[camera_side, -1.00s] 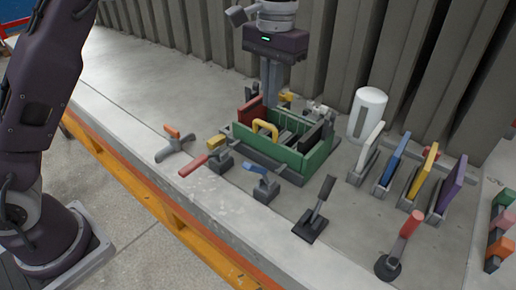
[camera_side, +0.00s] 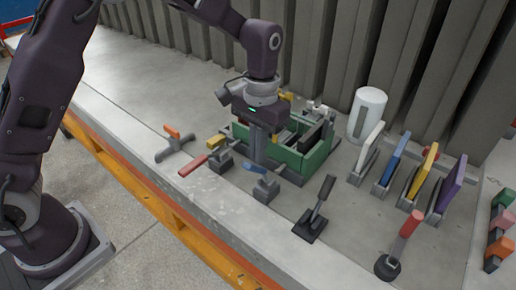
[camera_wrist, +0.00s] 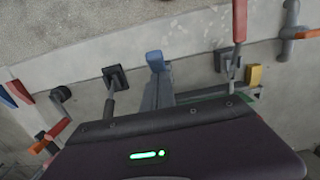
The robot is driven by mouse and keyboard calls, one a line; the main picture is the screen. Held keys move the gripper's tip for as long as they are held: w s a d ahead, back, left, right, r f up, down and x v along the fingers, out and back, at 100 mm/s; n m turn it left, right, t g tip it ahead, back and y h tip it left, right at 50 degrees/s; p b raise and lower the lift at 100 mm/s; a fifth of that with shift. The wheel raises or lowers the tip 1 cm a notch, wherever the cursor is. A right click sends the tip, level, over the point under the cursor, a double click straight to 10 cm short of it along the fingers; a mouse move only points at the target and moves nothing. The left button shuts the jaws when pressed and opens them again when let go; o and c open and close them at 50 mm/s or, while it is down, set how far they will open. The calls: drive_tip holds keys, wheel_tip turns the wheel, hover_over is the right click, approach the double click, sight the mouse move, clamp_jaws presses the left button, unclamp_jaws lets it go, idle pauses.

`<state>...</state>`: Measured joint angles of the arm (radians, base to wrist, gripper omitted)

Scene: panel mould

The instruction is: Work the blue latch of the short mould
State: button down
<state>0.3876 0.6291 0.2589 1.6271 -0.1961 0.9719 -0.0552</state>
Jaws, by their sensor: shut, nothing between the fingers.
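The blue latch (camera_side: 254,167) stands on a grey base (camera_side: 266,191) in front of the green-walled mould (camera_side: 304,166). In the wrist view the blue tip of the latch (camera_wrist: 155,60) shows just beyond my fingers. My gripper (camera_side: 258,158) points down, shut and empty, just behind the blue latch and in front of the mould. My gripper also shows in the wrist view (camera_wrist: 164,88). I cannot tell whether the fingers touch the latch. My gripper hides part of the mould, including its yellow handle.
A red lever (camera_side: 194,166) and a yellow block (camera_side: 216,142) stand left of the latch. A black lever (camera_side: 318,204) stands to its right. An orange-topped tool (camera_side: 173,144), a red-handled lever (camera_side: 408,228), a white cylinder (camera_side: 368,112) and coloured panels (camera_side: 394,160) stand around. The front table strip is clear.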

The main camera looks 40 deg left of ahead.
idle(0.3)
drive_tip(key=shift+s+f+t, duration=0.25)
drive_tip(key=shift+s+t, duration=0.3)
drive_tip(key=shift+s, duration=0.1)
drive_tip(key=shift+s+f+t, duration=0.2)
drive_tip(key=shift+s+t, duration=0.35)
drive_tip(key=shift+s, duration=0.1)
drive_tip(key=s+f, duration=0.6)
drive_tip(key=shift+s+f+t, duration=0.15)
drive_tip(key=shift+t, duration=0.15)
drive_tip(key=shift+s+f, duration=0.1)
drive_tip(key=s+r, duration=0.7)
drive_tip(key=r, duration=0.5)
drive_tip(key=s+a+r+t, duration=0.3)
drive_tip(key=s+a+r, duration=0.6)
drive_tip(key=r, duration=0.1)
drive_tip(key=shift+a+t, duration=0.2)
drive_tip(key=shift+t, duration=0.1)
